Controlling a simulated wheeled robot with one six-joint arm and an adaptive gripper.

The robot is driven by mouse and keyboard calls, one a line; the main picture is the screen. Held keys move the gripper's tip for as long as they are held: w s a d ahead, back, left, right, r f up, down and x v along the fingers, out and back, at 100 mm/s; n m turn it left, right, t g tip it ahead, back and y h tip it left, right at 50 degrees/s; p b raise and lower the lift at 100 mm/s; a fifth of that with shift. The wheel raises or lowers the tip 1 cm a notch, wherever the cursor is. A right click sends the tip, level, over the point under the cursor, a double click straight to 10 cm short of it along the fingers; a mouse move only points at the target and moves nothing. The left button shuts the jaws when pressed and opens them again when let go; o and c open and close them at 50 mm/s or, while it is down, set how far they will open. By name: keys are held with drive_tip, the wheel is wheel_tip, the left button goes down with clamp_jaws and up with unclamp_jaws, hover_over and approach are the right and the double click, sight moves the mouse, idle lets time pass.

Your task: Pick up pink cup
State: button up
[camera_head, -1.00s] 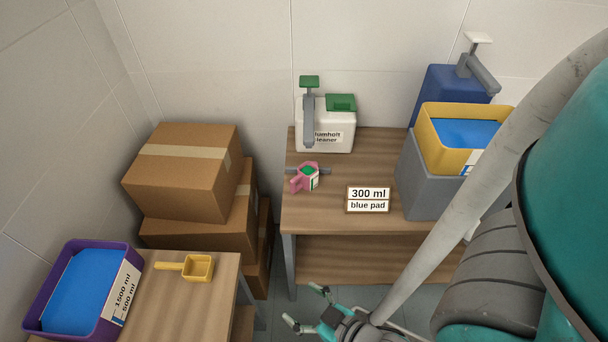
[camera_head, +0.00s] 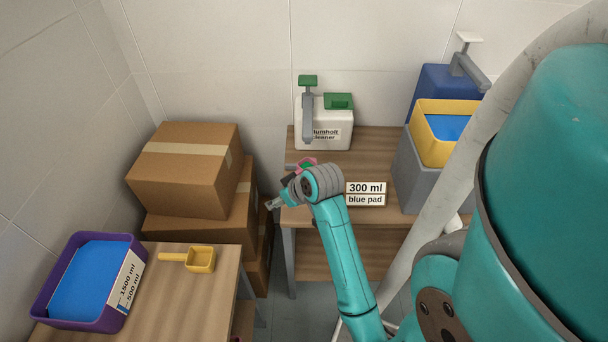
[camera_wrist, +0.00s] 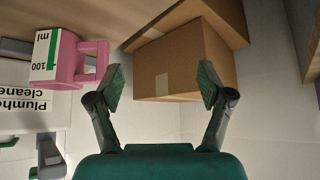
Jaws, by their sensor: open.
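The pink cup (camera_wrist: 95,65) has a loop handle and a white label reading "100 ml". In the wrist view it is at the upper left, outside the fingers and left of them. In the head view only a bit of the pink cup (camera_head: 308,162) shows behind my wrist, on the wooden table under the cleaner bottle's spout. My gripper (camera_wrist: 162,82) is open, with nothing between its fingers.
The white cleaner bottle (camera_head: 339,117) with a pump stands behind the cup. A "300 ml blue pad" sign (camera_head: 366,194) is right of my wrist. Stacked cardboard boxes (camera_head: 185,187) stand left of the table. A grey bin (camera_head: 420,180) under a yellow tub (camera_head: 427,152) is at right.

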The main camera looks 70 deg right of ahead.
drive_tip(key=g, duration=0.1)
approach(297, 173)
drive_tip(key=shift+y, duration=0.3)
drive_tip(key=x, duration=0.9)
drive_tip(key=shift+d+f, duration=0.1)
drive_tip(key=shift+d, duration=0.05)
drive_tip(key=shift+w+d+f, duration=0.15)
drive_tip(key=shift+w+f, duration=0.25)
drive_tip(key=shift+f, duration=0.15)
drive_tip(key=c, duration=1.5)
drive_tip(key=shift+r, duration=0.25)
drive_tip(key=shift+r, duration=1.6)
drive_tip(key=s+a, duration=0.3)
drive_tip(key=a, duration=0.5)
drive_tip(key=s+a, duration=0.3)
drive_tip(key=a, duration=0.5)
drive_tip(key=shift+s+a, duration=0.15)
drive_tip(key=shift+s, duration=0.25)
